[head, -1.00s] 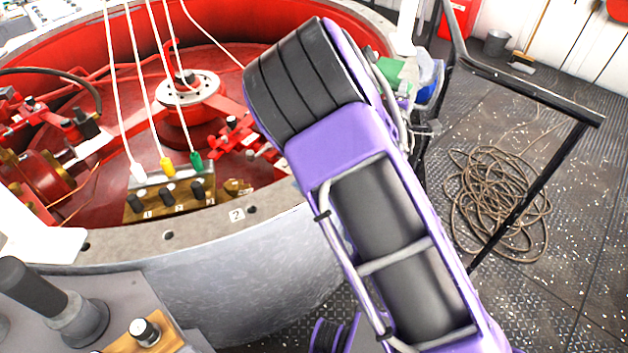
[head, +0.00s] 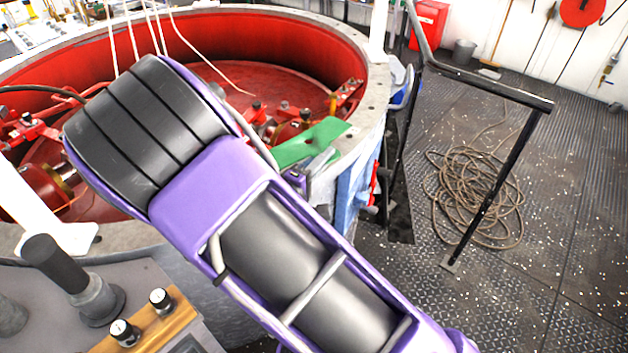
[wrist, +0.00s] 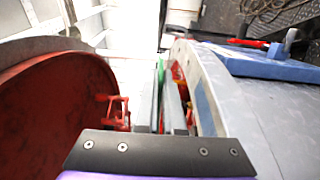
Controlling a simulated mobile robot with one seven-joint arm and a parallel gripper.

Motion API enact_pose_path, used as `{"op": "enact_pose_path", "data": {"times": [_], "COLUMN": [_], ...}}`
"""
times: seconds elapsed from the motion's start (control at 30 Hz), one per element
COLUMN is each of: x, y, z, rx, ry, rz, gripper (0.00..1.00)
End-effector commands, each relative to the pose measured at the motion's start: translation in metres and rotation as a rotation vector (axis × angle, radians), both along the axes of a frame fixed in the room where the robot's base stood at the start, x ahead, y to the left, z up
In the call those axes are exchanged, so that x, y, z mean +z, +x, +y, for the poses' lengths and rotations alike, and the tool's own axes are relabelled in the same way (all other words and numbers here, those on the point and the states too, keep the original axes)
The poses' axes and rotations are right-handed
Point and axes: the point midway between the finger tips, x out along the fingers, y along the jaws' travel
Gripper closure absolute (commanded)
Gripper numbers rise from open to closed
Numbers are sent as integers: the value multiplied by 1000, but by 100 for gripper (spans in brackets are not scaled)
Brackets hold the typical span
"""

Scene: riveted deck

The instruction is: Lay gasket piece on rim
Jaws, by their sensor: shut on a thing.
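The gasket piece (head: 318,141) is a flat green strip, seen in the head view just right of my purple arm. In the wrist view the gasket piece (wrist: 161,94) shows edge-on as a thin green line. My gripper (wrist: 161,108) is shut on it. In the head view my gripper is mostly hidden behind my arm. The grey rim (head: 376,98) of the big round red-lined housing lies near the piece on the right. The rim also shows in the wrist view (wrist: 208,75), right of my fingers. I cannot tell whether piece and rim touch.
A control panel with a black lever (head: 62,270) stands at lower left. A black rail (head: 490,88) and coiled rope (head: 475,195) are at right. Red machinery (head: 35,125) and white cables fill the housing's left side. The deck at far right is mostly clear.

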Motion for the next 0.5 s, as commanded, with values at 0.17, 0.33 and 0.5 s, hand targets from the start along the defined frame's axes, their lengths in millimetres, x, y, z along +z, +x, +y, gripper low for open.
{"op": "enact_pose_path", "data": {"times": [0.17,0.33,0.5], "x": [-31,-43,-68], "y": [1,1,1], "z": [0,0,0], "rx": [1,2,3], "ry": [-1,0,-1], "rz": [0,0,1], "gripper": [100,100,100]}}
